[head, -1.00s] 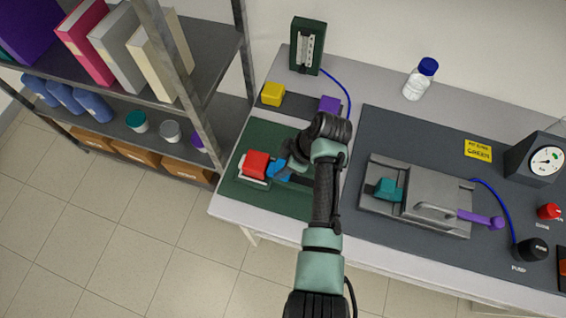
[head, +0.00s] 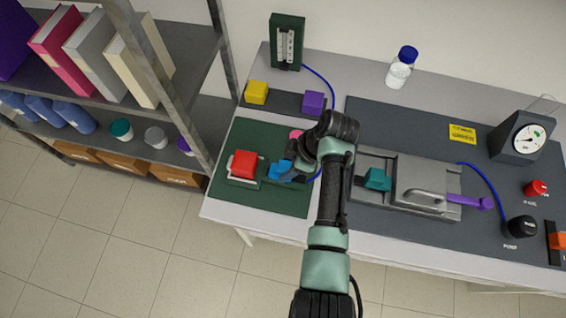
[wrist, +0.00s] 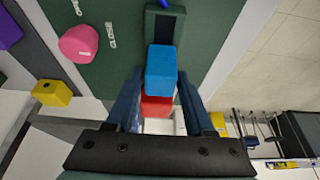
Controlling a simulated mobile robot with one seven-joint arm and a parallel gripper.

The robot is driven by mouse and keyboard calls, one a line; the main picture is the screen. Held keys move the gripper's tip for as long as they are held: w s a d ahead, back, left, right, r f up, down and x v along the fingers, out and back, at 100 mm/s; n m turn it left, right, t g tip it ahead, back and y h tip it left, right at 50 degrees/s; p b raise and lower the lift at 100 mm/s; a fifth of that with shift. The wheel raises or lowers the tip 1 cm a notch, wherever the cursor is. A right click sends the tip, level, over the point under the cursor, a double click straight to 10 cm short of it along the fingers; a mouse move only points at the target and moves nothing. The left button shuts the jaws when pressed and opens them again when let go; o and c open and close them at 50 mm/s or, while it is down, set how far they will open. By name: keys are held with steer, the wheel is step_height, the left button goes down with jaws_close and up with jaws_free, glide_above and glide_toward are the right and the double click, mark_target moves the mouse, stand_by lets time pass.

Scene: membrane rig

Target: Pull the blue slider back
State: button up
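The blue slider (head: 281,169) stands on a short dark rail on the green panel (head: 232,200), to the right of a red block (head: 243,163). In the wrist view the blue slider (wrist: 161,70) is upright between my two fingers, one along each side, with the red block (wrist: 157,105) beyond it. My gripper (wrist: 160,85) appears shut on the slider; the contact low on its sides is hidden. In the head view my gripper (head: 287,166) partly covers the slider's right side, and my arm covers the panel's right edge.
A pink knob (wrist: 78,43) lies beside the rail. Yellow (head: 256,92) and purple (head: 313,101) blocks stand on a strip behind the panel. A grey fixture with a teal block (head: 377,179) stands to the right. Shelving (head: 180,60) is at the left.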

steer(key=shift+o, duration=1.3)
steer(key=b+v, duration=0.2)
steer(key=v, duration=1.1)
